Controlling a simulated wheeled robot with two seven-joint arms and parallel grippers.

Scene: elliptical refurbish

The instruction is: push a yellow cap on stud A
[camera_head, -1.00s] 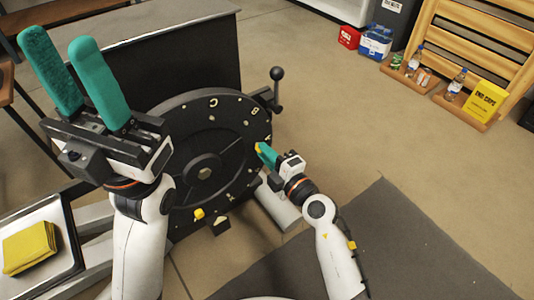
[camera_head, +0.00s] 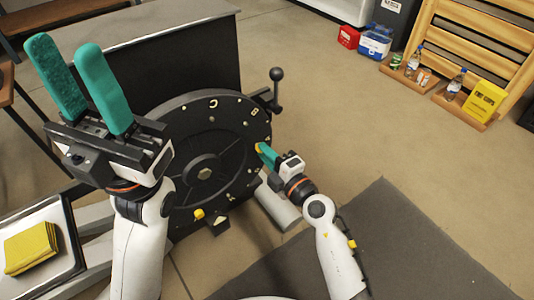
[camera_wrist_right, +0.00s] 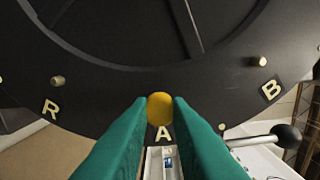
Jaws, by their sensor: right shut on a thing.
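The large black disc (camera_head: 175,190) carries letters and small studs around its rim. My right gripper (camera_head: 262,149) is shut on a yellow cap (camera_wrist_right: 160,109), which sits between the green fingertips (camera_wrist_right: 160,104) in the right wrist view. The cap is at the disc's rim, right by the letter A (camera_wrist_right: 163,133). Stud A is hidden behind the cap, so I cannot tell whether the cap is touching it or on it. My left gripper (camera_head: 73,62) is raised at the left, its two green fingers apart and empty.
Another yellow piece (camera_head: 198,214) is at the disc's lower rim. A black-knobbed lever (camera_head: 277,74) stands beside the disc. A tray (camera_head: 73,262) with yellow cloths is at lower left. A yellow box (camera_head: 486,97) is far right.

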